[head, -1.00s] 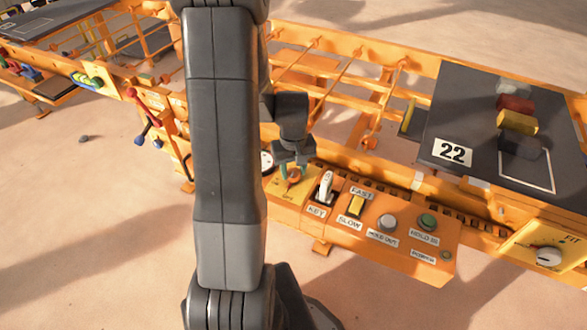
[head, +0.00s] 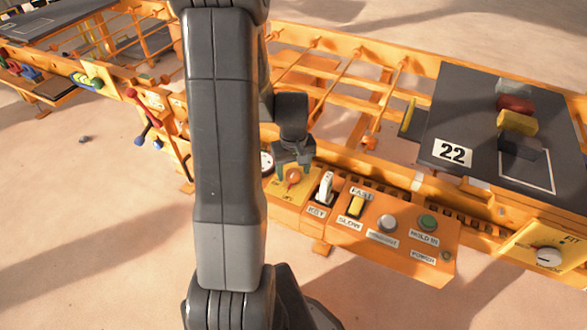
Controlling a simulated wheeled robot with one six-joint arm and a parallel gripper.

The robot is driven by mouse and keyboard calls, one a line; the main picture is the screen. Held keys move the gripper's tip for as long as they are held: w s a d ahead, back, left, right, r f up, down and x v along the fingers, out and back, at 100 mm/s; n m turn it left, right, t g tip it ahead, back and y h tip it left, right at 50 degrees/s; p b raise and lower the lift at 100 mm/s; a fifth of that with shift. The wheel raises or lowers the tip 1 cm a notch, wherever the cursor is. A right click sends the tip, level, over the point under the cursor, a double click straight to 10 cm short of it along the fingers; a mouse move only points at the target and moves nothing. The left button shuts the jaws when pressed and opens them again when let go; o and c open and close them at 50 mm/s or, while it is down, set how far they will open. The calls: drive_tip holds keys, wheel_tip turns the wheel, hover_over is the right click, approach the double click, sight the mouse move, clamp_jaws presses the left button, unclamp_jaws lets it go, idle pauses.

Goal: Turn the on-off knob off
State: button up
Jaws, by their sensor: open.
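The orange-red on-off knob (head: 293,176) sits on a yellow plate at the left end of the orange control panel (head: 318,224). My gripper (head: 294,169) points down just above and behind the knob, its fingers apart and empty. The knob's top shows between and below the fingers, and I cannot tell whether a finger still touches it.
Right of the knob are a white key switch (head: 325,187), a yellow fast/slow switch (head: 356,204), a grey button (head: 387,223) and a green button (head: 428,222). A dark board (head: 465,115) marked 22 holds coloured blocks. A white dial (head: 548,256) is at far right.

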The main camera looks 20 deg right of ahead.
sight(293, 173)
wheel_tip(293, 173, up, 14)
drive_tip(key=p, duration=0.2)
drive_tip(key=shift+f, duration=0.15)
wheel_tip(293, 173, down, 14)
drive_tip(key=shift+r+b, duration=0.1)
drive_tip(key=shift+b, duration=0.9)
